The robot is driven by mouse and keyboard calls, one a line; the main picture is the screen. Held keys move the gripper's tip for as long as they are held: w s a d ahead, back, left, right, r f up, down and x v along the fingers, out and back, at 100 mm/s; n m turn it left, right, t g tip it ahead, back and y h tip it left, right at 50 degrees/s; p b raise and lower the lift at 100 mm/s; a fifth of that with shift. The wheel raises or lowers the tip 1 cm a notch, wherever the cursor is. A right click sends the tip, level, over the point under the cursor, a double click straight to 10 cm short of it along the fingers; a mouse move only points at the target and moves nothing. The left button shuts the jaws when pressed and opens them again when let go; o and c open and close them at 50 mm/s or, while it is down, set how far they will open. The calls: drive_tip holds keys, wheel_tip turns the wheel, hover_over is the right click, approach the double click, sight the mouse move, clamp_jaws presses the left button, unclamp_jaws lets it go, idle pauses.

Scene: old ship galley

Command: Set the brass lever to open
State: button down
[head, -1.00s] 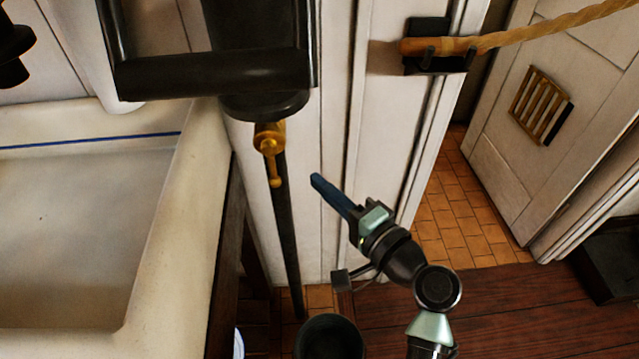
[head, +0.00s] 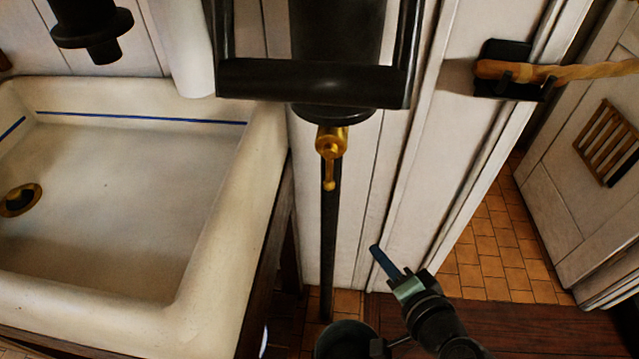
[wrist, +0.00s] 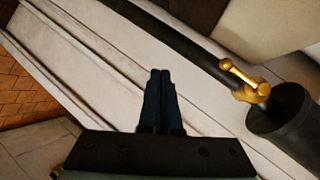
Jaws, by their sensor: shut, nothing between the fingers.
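The brass lever (head: 330,172) hangs straight down from a brass valve body under a black cylinder on the white panelled wall. It also shows in the wrist view (wrist: 240,75), at the upper right. My gripper (head: 376,249) is shut and empty, with its blue fingers together. It is below and to the right of the lever in the head view, apart from it. In the wrist view the closed fingertips (wrist: 160,73) lie left of the lever, with pale wall panelling behind them.
A black pipe (head: 328,250) runs down below the valve. A white sink (head: 235,200) stands to the left.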

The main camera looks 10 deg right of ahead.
wheel_tip(320, 180, down, 5)
drive_tip(key=n+g+h, duration=0.3)
drive_tip(key=n+h, duration=0.1)
drive_tip(key=n+t+h+p, duration=0.35)
drive_tip(key=n+t, duration=0.35)
drive_tip(key=n, duration=1.4)
approach(329, 169)
wheel_tip(329, 169, down, 3)
drive_tip(key=s+a, duration=0.2)
drive_tip(key=a, duration=0.1)
drive_tip(key=p+x, duration=0.1)
drive_tip(key=x, duration=0.9)
drive_tip(key=shift+w+r+n, duration=0.15)
drive_tip(key=shift+r+n, duration=0.15)
drive_tip(key=shift+r, duration=0.15)
drive_tip(key=shift+d+h, duration=0.1)
drive_tip(key=shift+h, duration=0.15)
drive_tip(key=shift+d, duration=0.6)
drive_tip(key=shift+s+f, duration=0.1)
drive_tip(key=shift+s, duration=0.15)
